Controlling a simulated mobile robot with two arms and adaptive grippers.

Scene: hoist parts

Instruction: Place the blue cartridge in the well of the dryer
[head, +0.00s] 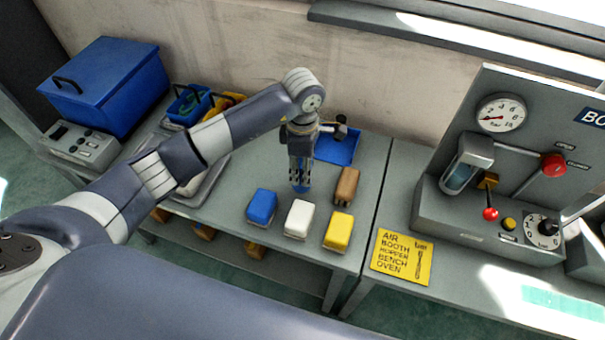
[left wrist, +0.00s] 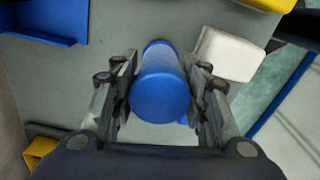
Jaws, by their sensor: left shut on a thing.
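My left gripper (head: 300,172) points down over the grey bench and is shut on the blue cartridge (head: 301,187). In the left wrist view the cartridge (left wrist: 160,94) is a blue cylinder with a round end, between the two fingers of my left gripper (left wrist: 163,95). In the head view only its lower tip shows below the fingers. No part is plainly marked as the dryer; a grey housing with a bluish glass tube (head: 464,168) stands on the panel at right, and I cannot tell whether it is the dryer. No open well is clearly visible. My right gripper is not in view.
Blue (head: 261,206), white (head: 299,218), yellow (head: 339,231) and brown (head: 347,186) blocks stand near the gripper. A blue tray (head: 338,147) lies behind. A gauge (head: 502,113), red knob (head: 553,164) and red-tipped lever (head: 491,213) crowd the right panel. A blue box (head: 108,88) stands at left.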

